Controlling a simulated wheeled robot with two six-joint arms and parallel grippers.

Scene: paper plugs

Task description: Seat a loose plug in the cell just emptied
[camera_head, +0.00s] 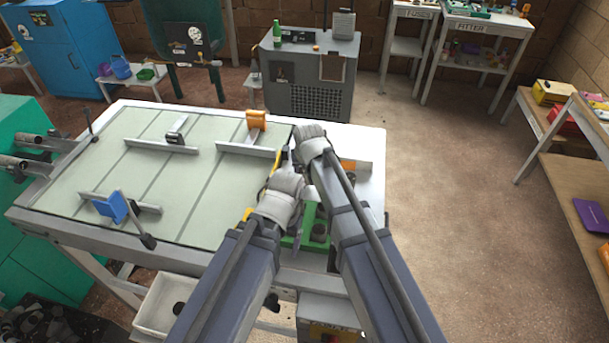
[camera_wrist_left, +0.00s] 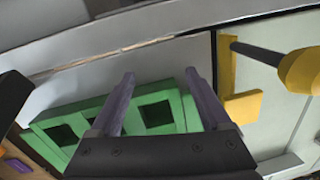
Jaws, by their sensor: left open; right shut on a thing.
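A green block with square cells (camera_wrist_left: 72,108) lies below my left gripper (camera_wrist_left: 160,78) in the left wrist view. Several cells look dark; I cannot tell which was just emptied. The left gripper is open, its two fingers apart over the block's edge with nothing between them. My left gripper (camera_head: 282,190) is the lower one there. My right gripper (camera_head: 311,143) is just above it and shut; its fingertips and what it holds are hidden.
The white table carries a pale green panel (camera_head: 140,185) with grey rails, a blue clamp (camera_head: 112,207) and an orange one (camera_head: 256,120). A yellow clamp (camera_wrist_left: 300,72) stands beside the block. A white bin (camera_head: 160,302) with a dark plug sits below the table edge.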

